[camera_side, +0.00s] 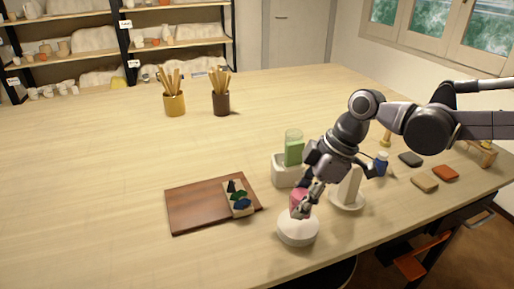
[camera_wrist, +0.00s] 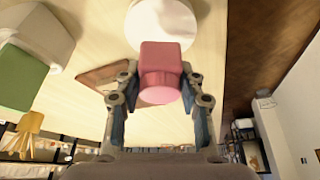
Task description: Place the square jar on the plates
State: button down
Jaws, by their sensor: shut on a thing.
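My gripper (camera_side: 302,206) is shut on the pink square jar (camera_side: 297,197). In the wrist view the jar (camera_wrist: 161,67) sits between the two fingers (camera_wrist: 160,88), its square body toward the plates and its narrower round end toward the camera. The white round plates (camera_side: 298,234) stand near the table's front edge, directly below the jar in the side view. They also show at the top of the wrist view (camera_wrist: 163,22), just beyond the jar. The fingers hide the jar's lower part in the side view, so I cannot tell whether it touches the plates.
A white block (camera_side: 287,171) with a green jar (camera_side: 294,152) stands behind the gripper. A white cone on a round base (camera_side: 347,201) is close on the right. The table's left side is clear.

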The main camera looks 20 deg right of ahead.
jog(key=shift+f, duration=1.5)
jog(key=shift+f, duration=0.1)
jog(key=c, duration=0.8)
grip_release()
jog(key=v, duration=1.2)
jog(key=s+d+f+m+t+h, duration=0.1)
jog(key=s+d+f+m, duration=0.2)
jog(key=d, duration=0.3)
jog(key=s+d+f+m+t+h, duration=0.1)
jog(key=s+d+f+m+t, duration=0.1)
jog(key=d+m, duration=0.4)
jog(key=s+d+f+m+t+h, duration=0.2)
jog(key=s+d+f+m, duration=0.2)
jog(key=d, duration=0.3)
jog(key=shift+d+f, duration=0.15)
jog(key=shift+f, duration=0.05)
